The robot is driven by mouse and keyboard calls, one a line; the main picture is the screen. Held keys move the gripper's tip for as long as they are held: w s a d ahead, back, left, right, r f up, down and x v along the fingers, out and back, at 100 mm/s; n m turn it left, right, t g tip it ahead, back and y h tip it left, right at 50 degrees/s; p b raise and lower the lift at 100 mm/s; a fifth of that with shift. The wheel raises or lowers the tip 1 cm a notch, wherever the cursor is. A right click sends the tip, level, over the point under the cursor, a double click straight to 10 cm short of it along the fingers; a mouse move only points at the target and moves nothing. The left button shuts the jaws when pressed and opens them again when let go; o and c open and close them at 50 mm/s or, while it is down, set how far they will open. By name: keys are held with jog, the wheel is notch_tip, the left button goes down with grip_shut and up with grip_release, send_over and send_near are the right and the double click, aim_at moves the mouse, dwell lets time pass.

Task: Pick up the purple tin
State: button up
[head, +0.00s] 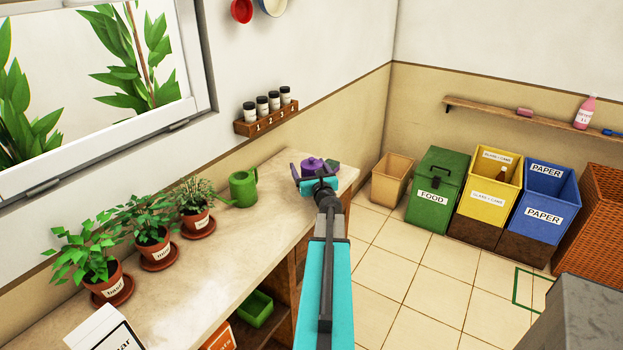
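A purple tin (313,163) with a small knob-like top stands near the far right end of the counter. My gripper (308,172) is at the end of the teal arm, right in front of the tin in the picture. Its fingers look spread, with one dark finger showing left of the tin. They hide the tin's lower part, and I cannot tell whether they touch it. A small dark green item (333,165) sits just right of the tin, partly hidden by the gripper.
A green watering can (243,189) stands left of the gripper on the counter (222,238). Several potted herbs line the window side. A numbered rack of jars (267,123) hangs on the wall above. Bins, including a green food bin (435,190), stand on the floor to the right.

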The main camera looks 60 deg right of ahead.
jog(key=shift+c, duration=0.3)
jog(key=c, duration=1.1)
jog(key=shift+r, duration=0.15)
jog(key=shift+r, duration=0.9)
jog(key=shift+s+a+r+b, duration=0.2)
jog(key=shift+s+r+b, duration=0.15)
jog(key=shift+r, duration=0.4)
jog(key=s+a+r+b, duration=0.1)
jog(key=s+a, duration=0.3)
jog(key=s, duration=1)
jog(key=shift+s+a+r, duration=0.2)
jog(key=shift+s, duration=0.1)
